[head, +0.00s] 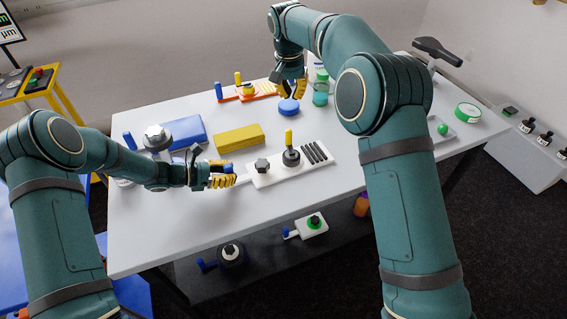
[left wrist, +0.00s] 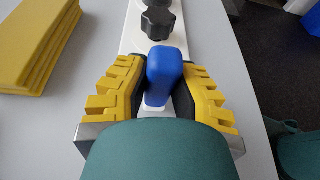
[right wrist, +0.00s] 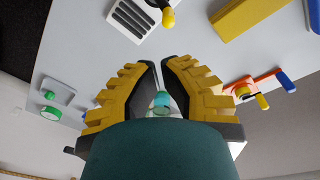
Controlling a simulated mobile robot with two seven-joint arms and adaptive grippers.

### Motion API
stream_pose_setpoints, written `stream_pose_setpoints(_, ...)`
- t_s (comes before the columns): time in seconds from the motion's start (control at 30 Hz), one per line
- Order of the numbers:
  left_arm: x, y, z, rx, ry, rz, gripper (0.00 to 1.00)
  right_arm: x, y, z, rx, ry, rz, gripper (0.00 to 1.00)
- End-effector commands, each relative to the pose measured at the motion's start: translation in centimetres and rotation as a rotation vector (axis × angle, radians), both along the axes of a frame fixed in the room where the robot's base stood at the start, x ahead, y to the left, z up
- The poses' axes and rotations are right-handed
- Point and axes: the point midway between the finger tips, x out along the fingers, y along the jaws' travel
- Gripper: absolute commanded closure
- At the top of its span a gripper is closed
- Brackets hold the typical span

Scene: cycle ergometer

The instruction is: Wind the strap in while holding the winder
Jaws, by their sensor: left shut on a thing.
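The winder is a white plate (head: 264,180) with a black hex knob (head: 262,165), a black round spool (head: 291,158) with an upright yellow crank handle (head: 289,137), and dark slots at its far end. My left gripper (head: 222,176) is shut on its blue handle (left wrist: 164,72), at the plate's near-left end. In the left wrist view the black knob (left wrist: 158,22) lies just beyond the handle. My right gripper (head: 290,88) is partly open and empty, above the table's back, away from the winder. I cannot make out a strap on the winder.
A tray (head: 440,133) and green roll (head: 468,112) are right. The table's front is clear.

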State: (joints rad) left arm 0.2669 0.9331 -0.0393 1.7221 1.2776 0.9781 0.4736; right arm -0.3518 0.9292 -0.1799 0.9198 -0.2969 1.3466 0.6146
Motion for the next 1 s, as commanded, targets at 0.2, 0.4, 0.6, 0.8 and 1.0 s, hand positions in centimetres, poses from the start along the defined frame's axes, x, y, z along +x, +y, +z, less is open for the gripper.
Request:
stream_pose_setpoints(0.2,0.0,0.0,-0.1,0.002,0.001,0.0,1.0,0.1,-1.5,-3.4,-0.037,-0.095,-0.281,1.0)
stream_pose_setpoints(0.4,0.0,0.0,-0.1,0.002,0.001,0.0,1.0,0.0,-2.3,-5.1,-0.04,-0.154,-0.43,1.0)
stream_pose_setpoints(0.6,0.0,0.0,-0.1,0.002,0.001,0.0,1.0,-0.1,-2.5,-6.2,-0.038,-0.167,-0.467,1.0)
stream_pose_setpoints(0.8,0.0,0.0,-0.1,0.001,0.0,0.0,1.0,-0.1,-2.5,-8.4,-0.039,-0.166,-0.466,1.0)
stream_pose_setpoints(1.0,0.0,0.0,-0.1,0.001,0.0,0.0,1.0,-0.1,-2.5,-11.2,-0.039,-0.166,-0.465,1.0)
